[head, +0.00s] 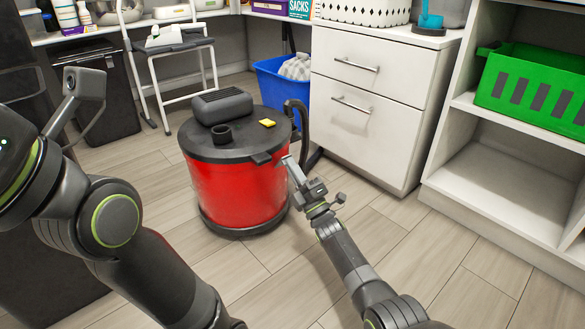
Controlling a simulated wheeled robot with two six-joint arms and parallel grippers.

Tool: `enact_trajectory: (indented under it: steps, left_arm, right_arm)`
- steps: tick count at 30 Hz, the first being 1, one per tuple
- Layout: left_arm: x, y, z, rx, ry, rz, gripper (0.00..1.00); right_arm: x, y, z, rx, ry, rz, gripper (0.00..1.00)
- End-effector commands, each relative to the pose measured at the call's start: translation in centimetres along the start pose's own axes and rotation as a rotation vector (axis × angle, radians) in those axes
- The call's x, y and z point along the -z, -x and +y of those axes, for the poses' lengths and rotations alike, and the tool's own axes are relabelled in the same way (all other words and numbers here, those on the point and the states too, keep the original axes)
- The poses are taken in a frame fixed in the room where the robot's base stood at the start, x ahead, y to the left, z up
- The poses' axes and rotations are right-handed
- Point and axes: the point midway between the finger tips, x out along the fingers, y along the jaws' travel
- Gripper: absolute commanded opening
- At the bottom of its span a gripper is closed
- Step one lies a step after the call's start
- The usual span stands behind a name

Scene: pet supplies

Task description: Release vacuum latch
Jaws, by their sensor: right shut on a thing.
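A red drum vacuum (232,190) with a black lid stands upright on the floor in the middle of the head view. A small dark latch tab (262,158) sticks out at the lid's front right edge. My right gripper (289,163) is at the vacuum's right side, shut on the latch beside the lid rim; its fingertips hide part of what they hold. The lid looks seated on the drum. My left arm's grey end parts (85,95) are at the upper left, away from the vacuum; I cannot make out its jaws.
A black hose (300,118) rises at the vacuum's right. A blue bin (270,85) and a white drawer cabinet (375,125) stand behind it. A white step stool (165,55) is back left. A green crate (495,85) sits on the right shelf. The front floor is clear.

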Motion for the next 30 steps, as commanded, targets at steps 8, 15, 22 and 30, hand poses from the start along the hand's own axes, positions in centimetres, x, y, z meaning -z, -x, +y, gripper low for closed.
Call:
enact_trajectory:
  steps: [8,15,22,30]
  left_arm:
    - [0.04,0.08,-0.02,0.0,0.0,0.0,0.0]
    - [0.05,0.08,-0.02,0.0,0.0,0.0,0.0]
    - [0.05,0.08,-0.02,0.0,0.0,0.0,0.0]
    - [0.05,0.07,-0.02,0.001,0.0,0.0,0.0]
  right_arm:
    - [0.1,0.19,-0.21,-0.026,0.0,0.002,0.0]
    - [0.13,0.18,-0.18,-0.03,0.0,0.002,0.0]
    - [0.14,0.18,-0.18,-0.03,0.0,0.002,0.16]
    - [0.07,0.17,-0.14,-0.03,0.0,0.002,0.27]
